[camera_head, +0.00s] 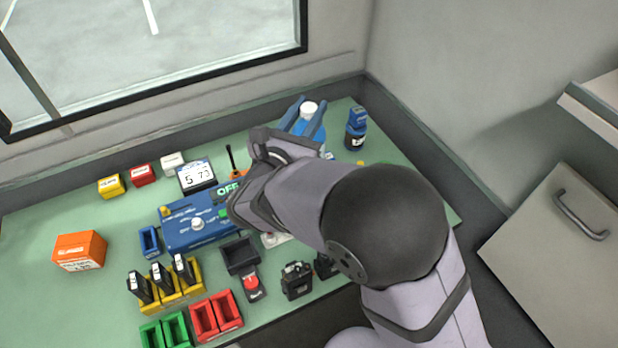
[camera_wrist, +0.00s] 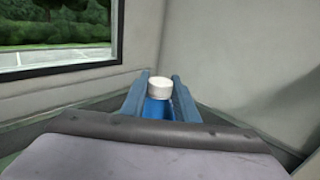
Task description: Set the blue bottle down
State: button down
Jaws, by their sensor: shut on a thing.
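The blue bottle with a white cap (camera_head: 309,109) is at the back of the green table, near the corner of the walls. My gripper (camera_head: 306,112) has its two blue fingers on either side of the bottle and is shut on it. In the wrist view, the bottle's white cap and blue body (camera_wrist: 158,105) show upright between the fingers (camera_wrist: 159,92). The bottle's base is hidden behind my arm, so I cannot tell whether it touches the table.
A dark blue bottle (camera_head: 356,130) stands just right of the held one. A blue device (camera_head: 190,226), a white display (camera_head: 197,176), an orange box (camera_head: 79,251) and several small bins (camera_head: 215,315) lie left and in front. The green table (camera_head: 395,160) is mostly bare at right.

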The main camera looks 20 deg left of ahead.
notch_tip(320, 180, down, 9)
jog(key=p, duration=0.1)
jog(key=shift+f+p, duration=0.15)
jog(key=shift+p, duration=0.25)
dwell(0.4)
jog(key=shift+f, duration=0.25)
jog(key=c, duration=1.4)
grip_release()
jog(key=s+b, duration=0.1)
jog(key=s, duration=0.3)
jog(key=s+b, duration=0.1)
jog(key=s, duration=0.3)
jog(key=s+b, duration=0.1)
jog(key=s, duration=0.3)
jog(key=shift+a+r, duration=0.1)
jog(key=shift+a, duration=0.25)
